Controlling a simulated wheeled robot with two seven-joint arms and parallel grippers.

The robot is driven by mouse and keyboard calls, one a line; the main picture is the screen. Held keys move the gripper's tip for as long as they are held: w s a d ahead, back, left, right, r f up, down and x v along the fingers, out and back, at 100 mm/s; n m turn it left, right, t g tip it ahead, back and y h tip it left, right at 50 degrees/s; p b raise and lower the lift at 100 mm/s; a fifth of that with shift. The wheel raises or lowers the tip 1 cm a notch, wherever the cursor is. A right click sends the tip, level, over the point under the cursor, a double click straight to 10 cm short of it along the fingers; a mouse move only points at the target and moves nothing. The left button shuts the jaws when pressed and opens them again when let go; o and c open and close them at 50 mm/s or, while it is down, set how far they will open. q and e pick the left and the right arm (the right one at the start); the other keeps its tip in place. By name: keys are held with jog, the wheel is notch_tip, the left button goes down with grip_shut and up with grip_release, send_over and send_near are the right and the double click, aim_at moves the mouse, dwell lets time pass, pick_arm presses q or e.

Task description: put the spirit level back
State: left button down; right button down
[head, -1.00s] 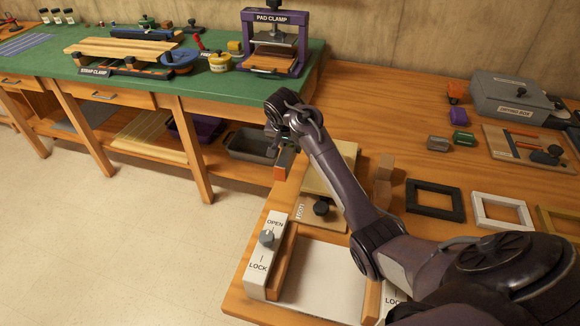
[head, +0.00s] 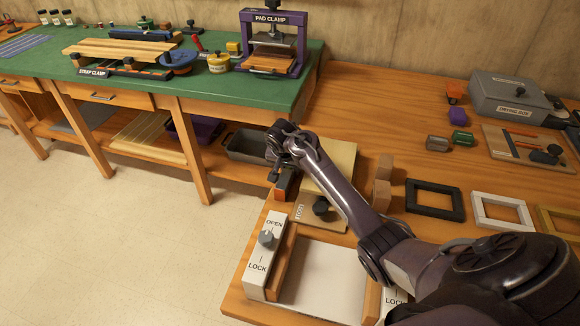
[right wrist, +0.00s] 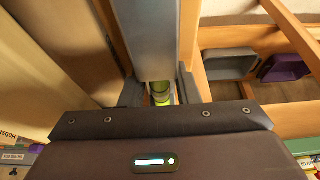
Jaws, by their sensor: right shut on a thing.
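My right gripper (head: 277,172) hangs past the left edge of the wooden bench (head: 345,100) in the head view. It is shut on the spirit level (head: 282,188), a bar whose orange end shows below the fingers. In the right wrist view the level is a long grey bar (right wrist: 150,35) with a yellow-green vial, running between the two fingers of the gripper (right wrist: 160,92). My arm and hand hide much of the level in the head view. My left gripper is not in view.
A board with a black knob (head: 321,207) and a white OPEN/LOCK block (head: 263,260) lie near the gripper. Wooden blocks (head: 383,182) and a black frame (head: 434,200) are right of my arm. The green bench (head: 215,90) stands beyond, with a grey bin (head: 247,145) beneath.

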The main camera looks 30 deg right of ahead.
jog(key=c, duration=1.1)
grip_release()
jog(key=v, duration=1.2)
jog(key=shift+d+r+p, duration=0.1)
jog(key=shift+r+p, duration=0.05)
jog(key=shift+p, duration=0.25)
